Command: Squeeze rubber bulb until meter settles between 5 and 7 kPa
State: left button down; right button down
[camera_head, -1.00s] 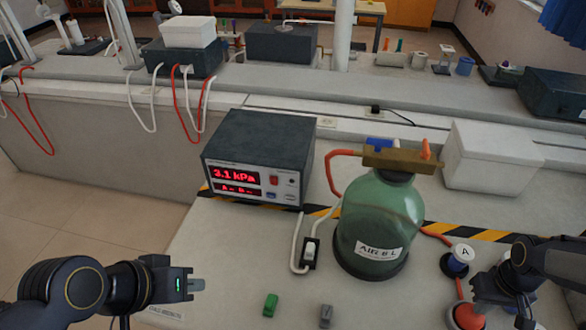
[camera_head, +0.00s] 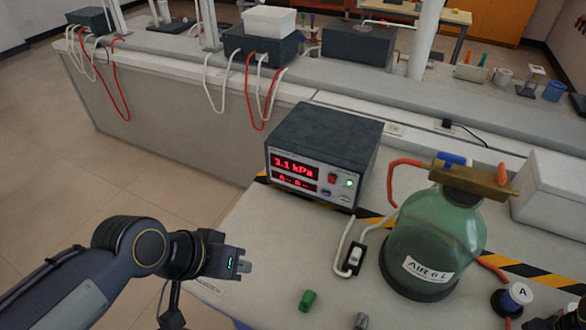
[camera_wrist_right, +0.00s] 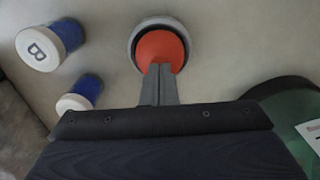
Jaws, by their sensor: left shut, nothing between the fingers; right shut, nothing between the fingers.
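The meter (camera_head: 325,150) is a dark box whose red display reads 3.1 kPa; a small green light glows on its front. A green glass bottle (camera_head: 430,240) labelled AIR 6 L stands right of it. The orange-red rubber bulb (camera_wrist_right: 160,47) sits in a pale round base in the right wrist view; it is out of the head view. My right gripper (camera_wrist_right: 158,70) is shut and empty, its fingertips at or over the bulb's near edge; I cannot tell whether they touch.
Green (camera_head: 307,300) and grey (camera_head: 361,321) clips lie at the front. Weight A (camera_head: 515,298) stands right; weight B (camera_wrist_right: 40,47) and another blue cylinder (camera_wrist_right: 80,93) stand near the bulb.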

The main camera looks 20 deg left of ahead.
jog(key=shift+f+b, duration=1.35)
jog(key=shift+f, duration=0.3)
jog(key=shift+r+p, duration=1.5)
jog(key=shift+r, duration=0.35)
jog(key=shift+f, duration=0.1)
jog(key=shift+f+b, duration=1.75)
jog(key=shift+f, duration=0.05)
jog(key=shift+r+p, duration=1.55)
jog(key=shift+r, duration=0.35)
jog(key=shift+f, duration=0.1)
